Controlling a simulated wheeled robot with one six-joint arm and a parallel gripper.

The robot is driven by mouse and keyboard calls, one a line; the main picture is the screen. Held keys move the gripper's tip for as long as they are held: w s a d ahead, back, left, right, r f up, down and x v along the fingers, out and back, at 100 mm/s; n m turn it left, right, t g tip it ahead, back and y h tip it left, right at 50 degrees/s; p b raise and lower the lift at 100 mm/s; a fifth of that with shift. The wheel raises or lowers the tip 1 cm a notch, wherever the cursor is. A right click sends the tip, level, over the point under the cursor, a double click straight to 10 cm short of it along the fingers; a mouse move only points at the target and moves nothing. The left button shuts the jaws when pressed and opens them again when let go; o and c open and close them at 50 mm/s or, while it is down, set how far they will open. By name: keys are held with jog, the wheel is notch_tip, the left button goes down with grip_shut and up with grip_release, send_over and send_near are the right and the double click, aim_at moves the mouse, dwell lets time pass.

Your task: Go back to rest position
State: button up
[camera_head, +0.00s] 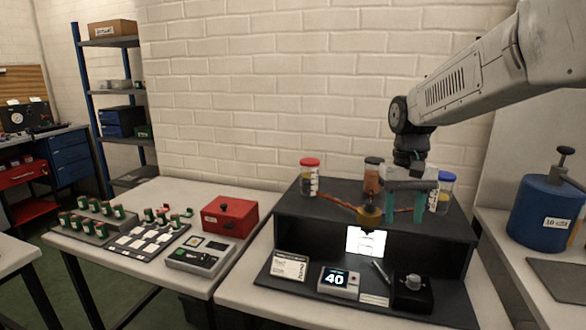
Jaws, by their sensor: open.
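My gripper (420,207) hangs from my arm at the right, above the black stepped stand (460,228). Its teal fingers are apart and point down, with nothing clearly held between them. Three jars stand on the upper shelf: a red-lidded jar (309,177) at the left, a dark-lidded jar (373,175) in the middle and a blue-lidded jar (446,191) at the right. My gripper partly hides the blue-lidded jar. A brass-coloured hub (369,216) with copper-coloured arms sits in front of the jars, its right arm reaching towards my fingers; whether they touch, I cannot tell.
A red box (229,215) stands on the left table. A blue cylinder (546,212) stands at right. Space above the stand's left is clear.

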jog(key=s+d+t, duration=0.1)
jog(key=s+t, duration=0.1)
jog(key=s, duration=2.8)
jog(key=shift+s+d+f+t, duration=0.15)
jog(key=shift+s+d+t, duration=0.1)
jog(key=shift+d+t, duration=0.15)
